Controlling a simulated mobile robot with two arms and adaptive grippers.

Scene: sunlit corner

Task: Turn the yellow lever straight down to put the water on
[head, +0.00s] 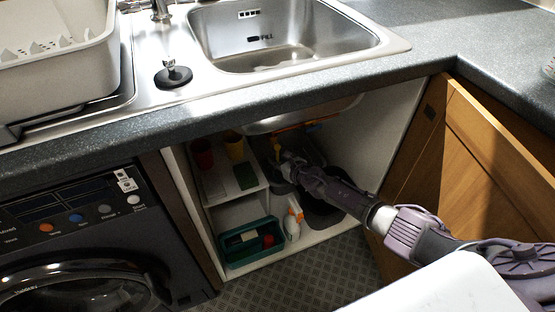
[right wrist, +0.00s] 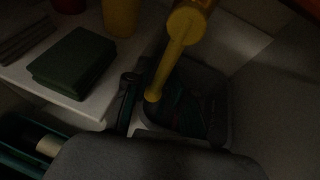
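The yellow lever (right wrist: 174,62) shows large in the right wrist view. It runs from a round yellow hub at the top down and slightly left to a rounded tip. In the head view only a small yellow part (head: 277,147) shows under the sink, below an orange pipe (head: 298,126). My right gripper (head: 287,163) reaches into the open cupboard, close to the lever. Its dark body fills the bottom of the right wrist view, and the lever's tip appears just ahead of it. Contact and finger opening are too dark to tell. My left gripper is not in view.
A white shelf (head: 213,192) at the left holds red and yellow cups and a green block (right wrist: 72,62). Below stand a green crate (head: 236,262) and a white spray bottle (head: 293,222). A dark grey bin (head: 325,215) is behind my arm. The wooden door (head: 460,160) stands at the right.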

